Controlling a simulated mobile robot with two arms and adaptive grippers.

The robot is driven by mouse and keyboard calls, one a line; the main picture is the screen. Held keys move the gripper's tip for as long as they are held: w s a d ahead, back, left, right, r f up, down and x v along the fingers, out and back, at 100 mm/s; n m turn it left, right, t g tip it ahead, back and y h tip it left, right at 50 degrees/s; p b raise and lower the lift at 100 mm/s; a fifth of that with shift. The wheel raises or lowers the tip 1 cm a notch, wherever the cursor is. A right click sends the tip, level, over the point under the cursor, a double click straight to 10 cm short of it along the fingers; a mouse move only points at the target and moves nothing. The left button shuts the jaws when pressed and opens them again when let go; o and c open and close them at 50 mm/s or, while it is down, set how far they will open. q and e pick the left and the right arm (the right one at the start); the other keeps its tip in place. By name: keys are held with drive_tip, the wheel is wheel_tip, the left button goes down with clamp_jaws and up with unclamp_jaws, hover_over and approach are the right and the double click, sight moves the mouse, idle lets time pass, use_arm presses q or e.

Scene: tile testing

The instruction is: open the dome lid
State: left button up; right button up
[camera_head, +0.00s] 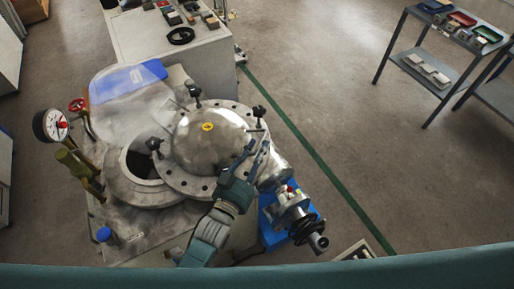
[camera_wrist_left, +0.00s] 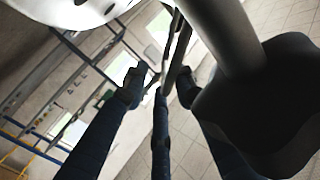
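The dome lid (camera_head: 207,143) is a shiny metal dome with a wide bolt-holed flange and black clamp knobs. In the head view it sits shifted to the right of the round vessel (camera_head: 122,188), and part of the dark opening shows at its left. My left gripper (camera_head: 257,148) is at the lid's right edge, with its fingers apart. In the left wrist view its fingers (camera_wrist_left: 160,92) are spread near dark thin bars; contact is unclear. A black knob (camera_wrist_left: 265,105) on a grey rod is close at the right there. My right gripper is not in view.
A pressure gauge (camera_head: 51,126) and brass valves stand left of the vessel. A metal valve with a black handwheel (camera_head: 303,230) is at the lower right. A white cabinet (camera_head: 180,55) stands behind. A shelf table (camera_head: 440,75) is far right, with open floor between.

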use_arm(q)
drive_tip(key=shift+a+r, duration=0.1)
drive_tip(key=shift+a, duration=0.1)
drive_tip(key=v, duration=1.1)
drive_tip(key=shift+s, duration=0.45)
